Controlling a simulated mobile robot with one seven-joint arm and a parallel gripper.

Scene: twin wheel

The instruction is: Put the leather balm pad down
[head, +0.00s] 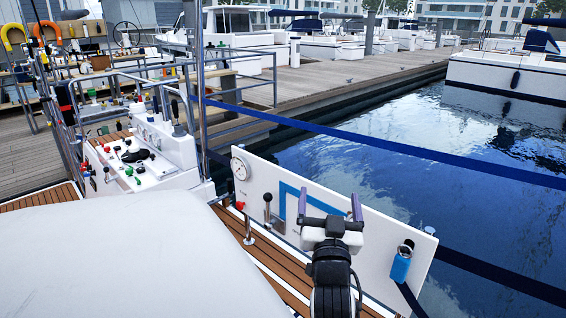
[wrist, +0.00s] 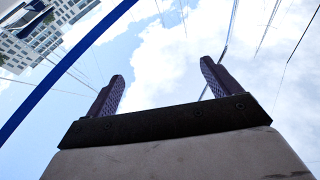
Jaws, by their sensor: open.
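My gripper (head: 329,202) is open in front of the white panel at the lower right of the head view. Its two dark purple fingers stand wide apart and point up. In the wrist view my gripper (wrist: 162,72) has only sky and cloud between its fingers, and nothing is held. I cannot make out a leather balm pad in either view. It may be among the small items on the far benches or hidden.
The white panel (head: 325,222) carries a gauge (head: 240,168), a lever (head: 267,205) and a blue padlock-like item (head: 401,266). A white console (head: 165,160) with knobs stands left. Blue straps (head: 400,150) cross above the water. A pale surface (head: 120,255) fills the lower left.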

